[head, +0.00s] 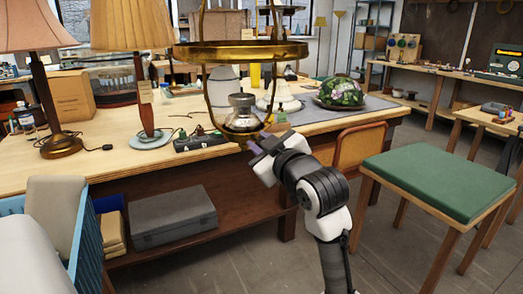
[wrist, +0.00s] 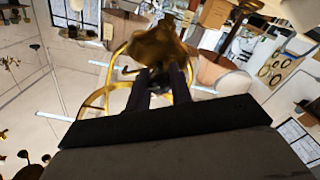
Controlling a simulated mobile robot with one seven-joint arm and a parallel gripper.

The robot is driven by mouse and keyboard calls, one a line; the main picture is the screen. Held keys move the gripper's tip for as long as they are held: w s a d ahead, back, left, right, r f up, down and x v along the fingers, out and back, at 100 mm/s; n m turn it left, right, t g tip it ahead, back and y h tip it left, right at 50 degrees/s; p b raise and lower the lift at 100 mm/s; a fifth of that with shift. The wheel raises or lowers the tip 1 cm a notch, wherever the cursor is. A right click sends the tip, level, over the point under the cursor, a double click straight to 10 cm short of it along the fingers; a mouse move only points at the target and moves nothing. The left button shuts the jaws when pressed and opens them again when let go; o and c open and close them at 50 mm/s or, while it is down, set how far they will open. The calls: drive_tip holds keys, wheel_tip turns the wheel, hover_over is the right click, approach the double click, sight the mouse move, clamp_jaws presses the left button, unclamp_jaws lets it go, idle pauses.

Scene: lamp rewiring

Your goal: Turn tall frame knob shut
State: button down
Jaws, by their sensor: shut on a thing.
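The tall brass frame (head: 209,95) hangs in front of the workbench, with a wide brass ring (head: 240,51) and a silver and brass lamp burner (head: 242,112) low inside it. My gripper (head: 252,146) reaches up from the lower right to the bottom of the frame, just below the burner. In the wrist view, my two dark fingers (wrist: 161,74) point at a brass piece (wrist: 156,46) of the frame, and they are shut on a small part there. I take this part to be the knob; the fingers hide it, so its turn position cannot be told.
The workbench (head: 160,187) behind holds table lamps (head: 60,146), a green patterned glass shade (head: 340,92) on a grey mat and a dark tool block (head: 200,143). A green-topped stool (head: 440,180) stands at right. A blue crate (head: 88,245) is at lower left. Floor shows between crate and stool.

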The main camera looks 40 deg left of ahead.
drive_tip(key=n+b, duration=0.3)
drive_tip(key=n, duration=0.3)
drive_tip(key=shift+f+b, duration=0.2)
drive_tip(key=shift+b, duration=0.1)
drive_tip(key=n+b, duration=0.2)
drive_tip(key=n, duration=0.4)
drive_tip(key=shift+r, duration=0.1)
idle(0.3)
drive_tip(key=c, duration=1.3)
unclamp_jaws()
drive_tip(key=shift+o, duration=0.2)
drive_tip(key=b+v, duration=0.2)
drive_tip(key=v, duration=1.1)
drive_tip(key=shift+s+d, duration=0.15)
drive_tip(key=shift+d, duration=0.2)
